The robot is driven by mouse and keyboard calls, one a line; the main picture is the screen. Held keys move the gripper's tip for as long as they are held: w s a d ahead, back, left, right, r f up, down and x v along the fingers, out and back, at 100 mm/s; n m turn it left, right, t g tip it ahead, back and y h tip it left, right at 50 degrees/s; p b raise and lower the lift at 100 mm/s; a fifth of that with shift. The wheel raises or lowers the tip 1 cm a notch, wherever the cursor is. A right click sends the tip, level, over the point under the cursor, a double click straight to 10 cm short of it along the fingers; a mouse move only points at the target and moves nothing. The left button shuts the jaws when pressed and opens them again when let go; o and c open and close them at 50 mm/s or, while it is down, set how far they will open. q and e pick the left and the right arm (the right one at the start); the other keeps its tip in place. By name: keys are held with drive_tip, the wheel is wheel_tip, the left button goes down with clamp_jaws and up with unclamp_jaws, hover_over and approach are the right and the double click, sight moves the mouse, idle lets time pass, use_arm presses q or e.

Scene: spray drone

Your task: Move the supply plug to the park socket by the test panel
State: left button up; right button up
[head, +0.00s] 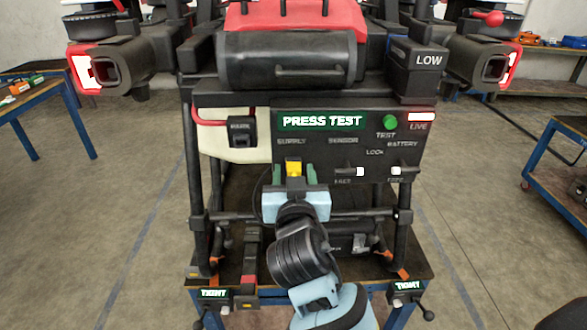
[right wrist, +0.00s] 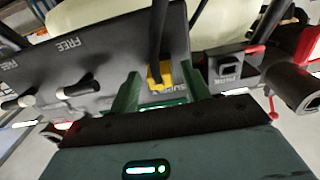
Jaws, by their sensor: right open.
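The supply plug (head: 293,167) is a small yellow block at the SUPPLY label on the dark test panel (head: 340,150). In the right wrist view the yellow plug (right wrist: 160,77) has a thick black cable running from it. My right gripper (head: 293,173) is open, with one green finger on each side of the plug; its fingers also flank the plug in the right wrist view (right wrist: 161,88). I cannot tell whether they touch it. A black socket block (head: 240,131) with a small, hard-to-read label, apparently the park socket, is left of the panel; its opening (right wrist: 229,67) looks empty. My left gripper is out of view.
Two lever switches (head: 352,171) and (head: 404,170), a green TEST button (head: 390,122) and a lit LIVE lamp (head: 421,117) are on the panel. A red hose (head: 209,121) runs by the socket block. A horizontal bar (head: 357,213) crosses below the panel.

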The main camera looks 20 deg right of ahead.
drive_tip(key=shift+c, duration=0.5)
clamp_jaws()
